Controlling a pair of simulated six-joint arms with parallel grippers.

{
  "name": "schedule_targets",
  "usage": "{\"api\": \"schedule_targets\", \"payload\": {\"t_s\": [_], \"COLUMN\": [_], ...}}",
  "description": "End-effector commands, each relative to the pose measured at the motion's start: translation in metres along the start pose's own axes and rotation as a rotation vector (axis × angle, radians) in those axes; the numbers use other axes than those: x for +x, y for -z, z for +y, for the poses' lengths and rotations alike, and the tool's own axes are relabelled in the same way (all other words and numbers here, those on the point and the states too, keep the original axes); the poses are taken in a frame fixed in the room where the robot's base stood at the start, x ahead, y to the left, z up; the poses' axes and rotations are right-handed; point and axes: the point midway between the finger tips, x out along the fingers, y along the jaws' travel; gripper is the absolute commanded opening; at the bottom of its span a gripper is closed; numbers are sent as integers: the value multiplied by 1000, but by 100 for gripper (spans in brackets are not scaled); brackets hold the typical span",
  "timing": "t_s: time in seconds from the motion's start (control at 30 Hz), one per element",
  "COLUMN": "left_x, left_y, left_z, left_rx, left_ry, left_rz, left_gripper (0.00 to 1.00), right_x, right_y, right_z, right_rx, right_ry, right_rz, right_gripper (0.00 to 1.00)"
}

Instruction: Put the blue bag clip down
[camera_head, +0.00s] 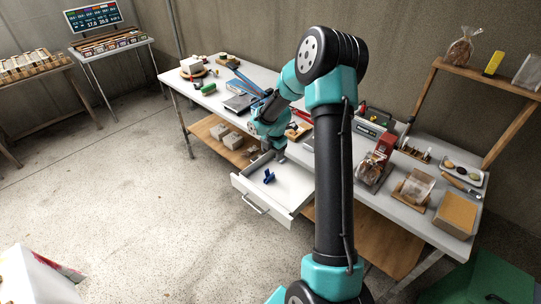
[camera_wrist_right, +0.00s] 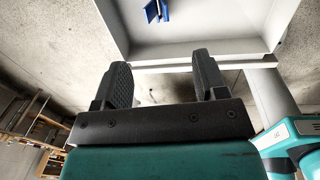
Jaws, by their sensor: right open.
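The blue bag clip (camera_head: 269,176) lies inside the white open drawer (camera_head: 290,198), on its floor. It also shows at the top edge of the right wrist view (camera_wrist_right: 156,11), partly cut off. My right gripper (camera_head: 281,157) is over the back part of the drawer, apart from the clip. In the right wrist view its two fingers (camera_wrist_right: 164,75) are spread, with nothing between them. The drawer (camera_wrist_right: 195,49) lies beyond the fingertips there. My left gripper is not in view.
The drawer hangs out from the long white table (camera_head: 403,213). A wooden shelf (camera_head: 490,78) rises behind. The floor before the drawer is clear.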

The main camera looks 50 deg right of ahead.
Motion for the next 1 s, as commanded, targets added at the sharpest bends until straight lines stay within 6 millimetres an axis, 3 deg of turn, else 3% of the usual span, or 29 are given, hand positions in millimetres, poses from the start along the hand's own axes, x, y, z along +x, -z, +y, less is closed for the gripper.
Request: {"api": "schedule_targets", "payload": {"t_s": [0.23, 0.37, 0.47, 0.67, 0.8, 1.0], "left_x": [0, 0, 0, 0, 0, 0], "left_y": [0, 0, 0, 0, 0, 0], "left_z": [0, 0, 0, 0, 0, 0], "left_rx": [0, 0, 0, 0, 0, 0], "left_ry": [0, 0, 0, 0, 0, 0], "left_rz": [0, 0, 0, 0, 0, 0], "left_gripper": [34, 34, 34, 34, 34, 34], "right_x": [4, 23, 47, 96, 122, 147], "right_y": [6, 33, 71, 167, 227, 300], "right_z": [0, 1, 0, -18, -42, -90], "right_rx": [16, 99, 226, 592, 866, 1270], "right_ry": [-1, -5, -4, 40, 102, 211], "right_rz": [9, 51, 107, 230, 284, 300], "right_gripper": [66, 66, 66, 66, 66, 66]}}
